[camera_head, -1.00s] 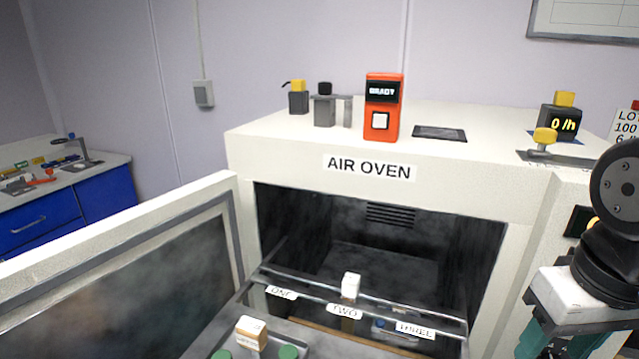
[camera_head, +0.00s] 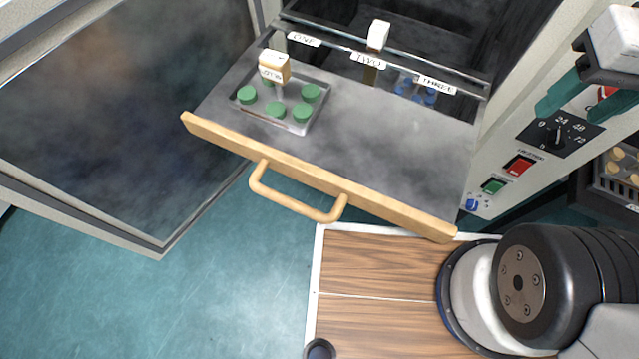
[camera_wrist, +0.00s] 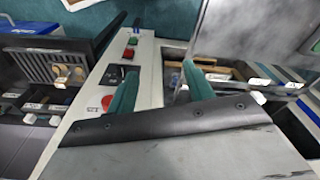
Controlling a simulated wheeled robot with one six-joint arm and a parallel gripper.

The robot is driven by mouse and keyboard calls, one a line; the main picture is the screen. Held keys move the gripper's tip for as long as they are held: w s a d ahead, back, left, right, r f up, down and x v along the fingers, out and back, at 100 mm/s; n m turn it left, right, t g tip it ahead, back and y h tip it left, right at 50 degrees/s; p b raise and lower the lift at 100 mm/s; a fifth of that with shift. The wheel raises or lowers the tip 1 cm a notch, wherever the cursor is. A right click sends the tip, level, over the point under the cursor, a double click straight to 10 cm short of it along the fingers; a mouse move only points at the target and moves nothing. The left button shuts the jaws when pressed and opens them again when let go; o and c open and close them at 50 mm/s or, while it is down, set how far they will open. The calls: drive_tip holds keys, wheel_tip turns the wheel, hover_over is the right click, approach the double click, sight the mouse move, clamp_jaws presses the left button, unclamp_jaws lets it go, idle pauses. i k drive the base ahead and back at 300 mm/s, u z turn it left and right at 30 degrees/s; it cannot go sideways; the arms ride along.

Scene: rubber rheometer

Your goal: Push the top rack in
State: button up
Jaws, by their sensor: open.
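The top rack (camera_head: 390,150) is a grey sheet with a wooden front bar and a looped wooden handle (camera_head: 297,195). It is pulled out of the oven opening in the head view. A metal tray (camera_head: 312,122) with several green-capped pieces and a labelled block stands on its left part. My gripper (camera_head: 578,97) is open, with teal fingers, at the upper right beside the oven's control panel, apart from the rack. In the wrist view my gripper (camera_wrist: 160,88) shows its two fingers spread, with the panel between and beyond them and part of the rack (camera_wrist: 240,35) at upper right.
The oven door (camera_head: 120,110) stands open at the left. The control panel (camera_head: 540,150) has a dial and coloured switches. Labels ONE, TWO and THREE mark the rail at the opening. Teal floor (camera_head: 200,280) lies clear in front of the rack.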

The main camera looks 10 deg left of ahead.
sight(406, 164)
drive_tip(key=u, duration=0.5)
drive_tip(key=k, duration=0.6)
drive_tip(key=u, duration=0.9)
drive_tip(key=i, duration=0.2)
drive_tip(key=z, duration=0.25)
